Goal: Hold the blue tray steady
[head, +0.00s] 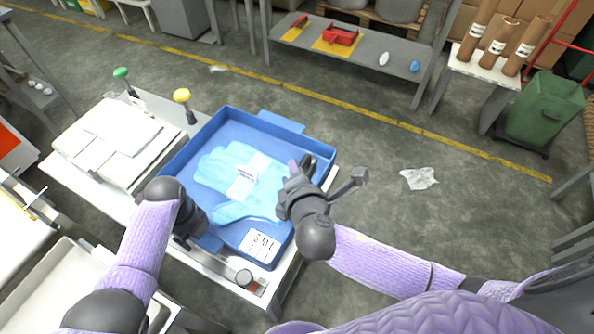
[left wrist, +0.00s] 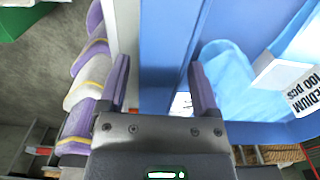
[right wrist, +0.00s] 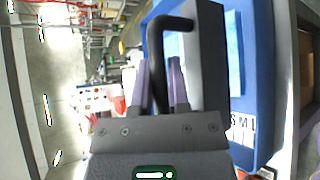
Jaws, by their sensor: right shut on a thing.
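The blue tray (head: 206,130) lies on the white table, with pale blue gloves (head: 223,168) and a white label inside; a card marked S M L is at its near corner. My left gripper (head: 200,228) is at the tray's near left edge. In the left wrist view its fingers (left wrist: 163,85) stand apart, with the tray's blue wall (left wrist: 170,50) between them and a gap on the left. My right gripper (head: 298,172) is over the tray's right side, shut on the bent black handle (right wrist: 158,65) of a dark grey tool (right wrist: 208,60). The gripper hides part of the tool.
White stacked sheets (head: 115,138) lie left of the tray. Green (head: 121,74) and yellow (head: 182,96) knobs stand behind it. A grey bench (head: 375,48) with red items is at the back. A green bin (head: 541,110) stands at right. Clear plastic (head: 419,178) lies on the open floor.

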